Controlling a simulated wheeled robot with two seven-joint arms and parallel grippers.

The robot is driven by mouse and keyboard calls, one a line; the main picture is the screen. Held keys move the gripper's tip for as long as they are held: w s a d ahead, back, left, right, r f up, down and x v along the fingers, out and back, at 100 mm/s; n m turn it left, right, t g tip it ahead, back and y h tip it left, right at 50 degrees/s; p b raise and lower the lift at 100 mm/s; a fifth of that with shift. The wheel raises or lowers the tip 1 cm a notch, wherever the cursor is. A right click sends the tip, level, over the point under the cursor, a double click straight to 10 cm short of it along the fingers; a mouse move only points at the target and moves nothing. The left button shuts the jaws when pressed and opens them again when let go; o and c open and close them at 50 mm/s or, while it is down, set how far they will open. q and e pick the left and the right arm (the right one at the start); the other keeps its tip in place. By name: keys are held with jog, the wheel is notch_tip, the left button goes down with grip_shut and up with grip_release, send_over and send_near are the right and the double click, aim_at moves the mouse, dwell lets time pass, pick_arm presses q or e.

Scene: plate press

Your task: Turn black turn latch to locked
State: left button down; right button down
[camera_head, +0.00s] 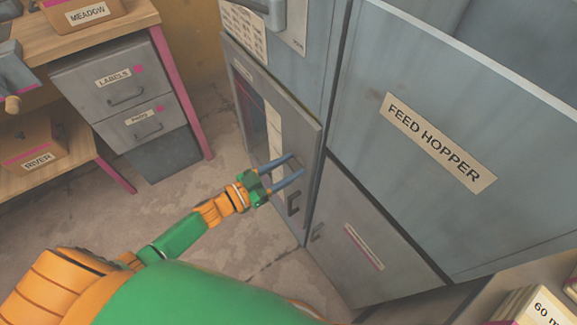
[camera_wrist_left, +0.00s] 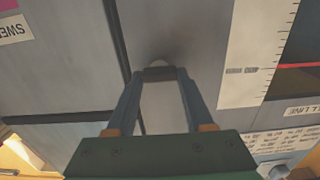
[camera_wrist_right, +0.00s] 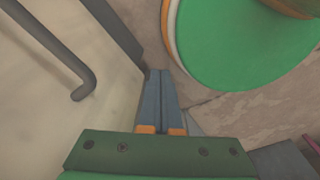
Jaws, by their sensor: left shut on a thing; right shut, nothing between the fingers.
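The black turn latch (camera_wrist_left: 160,73) shows in the left wrist view as a small dark piece on a grey door (camera_head: 312,140). My left gripper (camera_head: 296,165) reaches that door just above its dark handle (camera_head: 294,203). In the left wrist view my left gripper (camera_wrist_left: 160,75) is shut on the latch, with one finger on each side.
A large grey feed hopper (camera_head: 470,90) stands right of the door, above a lower cabinet door (camera_head: 350,240). A drawer cabinet (camera_head: 105,75) and a wooden bench stand at the left. A grey bar handle (camera_wrist_right: 60,55) is close to my right gripper. Bare floor lies between bench and door.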

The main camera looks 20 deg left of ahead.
pick_arm(q)
jog(key=shift+m, duration=0.3)
jog(key=m, duration=0.3)
jog(key=shift+d+f+m, duration=0.1)
jog(key=shift+m, duration=0.2)
jog(key=m+b, duration=0.1)
jog(key=m, duration=0.3)
jog(key=shift+s+m, duration=0.1)
jog(key=shift+m, duration=0.2)
jog(key=m, duration=0.2)
jog(key=m+b, duration=0.1)
jog(key=m, duration=0.2)
jog(key=shift+d+f, duration=0.1)
jog(key=shift+f, duration=0.1)
jog(key=shift+m+b, duration=0.6)
jog(key=shift+m, duration=1.4)
jog(key=shift+c, duration=1.4)
grip_release()
